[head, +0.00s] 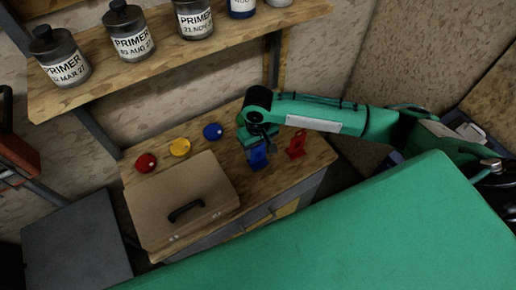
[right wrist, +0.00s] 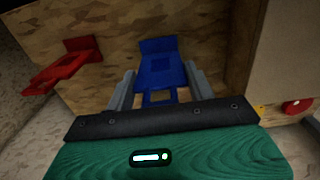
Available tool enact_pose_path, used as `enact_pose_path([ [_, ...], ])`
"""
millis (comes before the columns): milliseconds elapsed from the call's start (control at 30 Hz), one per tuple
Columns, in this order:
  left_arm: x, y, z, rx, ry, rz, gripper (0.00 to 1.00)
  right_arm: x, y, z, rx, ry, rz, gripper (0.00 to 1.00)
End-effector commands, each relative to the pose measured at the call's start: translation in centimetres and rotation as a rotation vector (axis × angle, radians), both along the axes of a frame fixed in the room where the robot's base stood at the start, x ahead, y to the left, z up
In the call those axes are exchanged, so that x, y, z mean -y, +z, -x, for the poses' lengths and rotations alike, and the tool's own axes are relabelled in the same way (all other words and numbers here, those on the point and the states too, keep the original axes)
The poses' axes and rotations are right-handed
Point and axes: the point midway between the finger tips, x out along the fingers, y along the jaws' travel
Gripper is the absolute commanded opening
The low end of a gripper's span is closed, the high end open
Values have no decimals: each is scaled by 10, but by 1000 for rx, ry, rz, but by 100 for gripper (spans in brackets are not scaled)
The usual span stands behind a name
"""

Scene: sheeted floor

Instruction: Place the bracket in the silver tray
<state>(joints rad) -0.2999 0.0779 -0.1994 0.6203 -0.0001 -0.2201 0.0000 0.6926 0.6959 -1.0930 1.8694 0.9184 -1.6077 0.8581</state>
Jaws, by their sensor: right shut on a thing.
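A blue bracket (head: 258,158) is at my right gripper (head: 257,142), above or on the right part of the wooden cabinet top. In the right wrist view the blue bracket (right wrist: 160,68) sits between the two grey fingers of the right gripper (right wrist: 160,90), which is shut on it. I cannot tell whether the bracket touches the wood. A red bracket (head: 297,144) stands on the cabinet to the right of the blue one; it also shows in the right wrist view (right wrist: 70,62). I cannot make out a silver tray. My left gripper is out of view.
A tan box (head: 180,180) with a black handle covers the left of the cabinet top (head: 225,150). Red (head: 146,162), yellow (head: 180,147) and blue (head: 213,131) round items lie behind it. A shelf (head: 180,52) with primer jars overhangs the back. A grey surface (head: 75,245) is at lower left.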

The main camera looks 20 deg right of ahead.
Motion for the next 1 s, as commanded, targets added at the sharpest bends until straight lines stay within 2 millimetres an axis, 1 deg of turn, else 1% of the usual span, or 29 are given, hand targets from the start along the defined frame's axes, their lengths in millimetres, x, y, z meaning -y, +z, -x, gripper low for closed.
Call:
enact_pose_path([
  [33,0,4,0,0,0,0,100,0,-6,0,-1,-2,0,7],
  [100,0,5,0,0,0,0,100,0,-14,0,-1,-1,0,7],
  [167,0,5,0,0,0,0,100,0,-18,0,0,0,0,7],
  [533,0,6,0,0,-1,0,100,0,-22,0,1,0,0,7],
  [567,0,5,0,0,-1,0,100,0,-22,0,1,1,0,60],
  [600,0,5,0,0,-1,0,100,0,-22,0,1,1,0,68],
  [633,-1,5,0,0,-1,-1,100,0,-22,0,1,1,0,74],
  [667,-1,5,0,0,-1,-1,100,0,-22,0,1,1,0,76],
  [900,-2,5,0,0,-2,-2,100,0,-22,0,1,0,0,76],
  [1000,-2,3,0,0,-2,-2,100,0,-19,0,2,0,0,76],
])
